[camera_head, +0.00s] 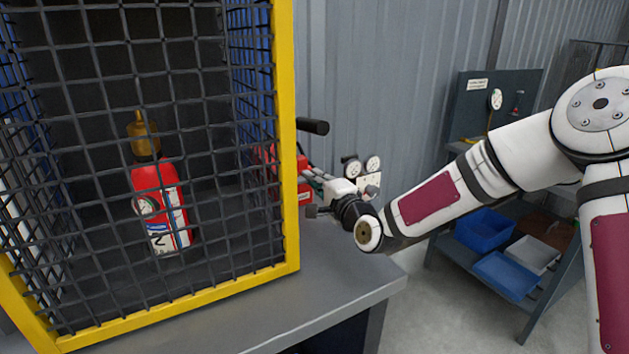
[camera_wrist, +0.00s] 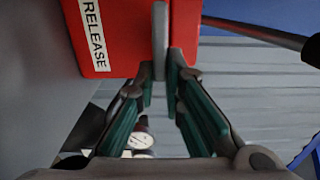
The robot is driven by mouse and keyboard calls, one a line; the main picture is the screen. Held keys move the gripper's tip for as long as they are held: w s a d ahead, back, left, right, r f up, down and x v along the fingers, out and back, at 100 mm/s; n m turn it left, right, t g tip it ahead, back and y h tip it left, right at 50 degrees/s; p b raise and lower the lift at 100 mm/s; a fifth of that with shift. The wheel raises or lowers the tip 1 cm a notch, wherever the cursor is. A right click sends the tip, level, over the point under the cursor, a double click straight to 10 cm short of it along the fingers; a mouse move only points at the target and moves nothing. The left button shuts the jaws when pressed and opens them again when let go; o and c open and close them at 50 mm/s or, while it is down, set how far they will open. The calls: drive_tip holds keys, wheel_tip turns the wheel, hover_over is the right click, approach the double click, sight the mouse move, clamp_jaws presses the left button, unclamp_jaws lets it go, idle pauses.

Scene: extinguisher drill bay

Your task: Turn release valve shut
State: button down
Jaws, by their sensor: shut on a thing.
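The red release valve box (camera_wrist: 125,40) fills the top of the wrist view, with a white RELEASE label (camera_wrist: 95,35) on its left part. A grey flat handle (camera_wrist: 160,40) stands out in front of the box. My gripper (camera_wrist: 161,78) is shut on the lower end of this handle, one finger on each side. In the head view, the red box (camera_head: 304,188) shows just right of the cage's yellow post, partly behind the mesh. My gripper (camera_head: 313,178) reaches it from the right. The handle is too small to make out there.
A yellow-framed mesh cage (camera_head: 288,130) holds a red extinguisher (camera_head: 160,205) on the grey bench (camera_head: 340,285). A black bar (camera_head: 313,126) sticks out above the red box. Gauges (camera_head: 372,163) stand behind my gripper. A shelf with blue bins (camera_head: 485,230) stands at right.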

drive_tip(key=c, duration=1.7)
unclamp_jaws()
drive_tip(key=shift+f, duration=0.1)
drive_tip(key=v, duration=1.2)
